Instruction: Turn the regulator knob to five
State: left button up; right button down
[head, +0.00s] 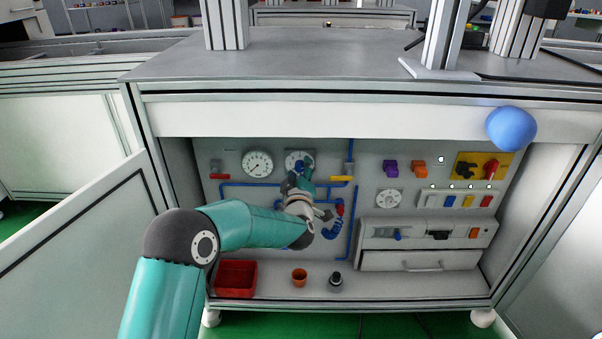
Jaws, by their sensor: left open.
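A round white dial with a small knob in its middle (389,199) sits on the back panel, right of centre. It looks like the regulator knob, but its markings and setting are too small to read. My left arm reaches in from the lower left to the panel's middle. My left gripper (323,213) is small and partly mixed with the wrist and hoses behind it; it is open, left of the dial and apart from it. A white gauge (257,164) and a second gauge (298,158), its lower part covered by my wrist, are on the panel. My right gripper is not in view.
Blue pipes (353,220) and a coiled hose (331,231) are close by my gripper. A drawer unit (427,245) stands below the dial. A red bin (236,263), orange pot (299,277) and dark object (335,280) are on the shelf. A blue ball (511,129) shows at upper right.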

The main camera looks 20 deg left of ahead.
pick_arm(q)
jog(key=shift+c, duration=0.4)
grip_shut()
jog(key=shift+r+m+p, duration=0.1)
jog(key=shift+m+p, duration=0.45)
jog(key=shift+m, duration=1.45)
jog(key=shift+o, duration=0.4)
grip_release()
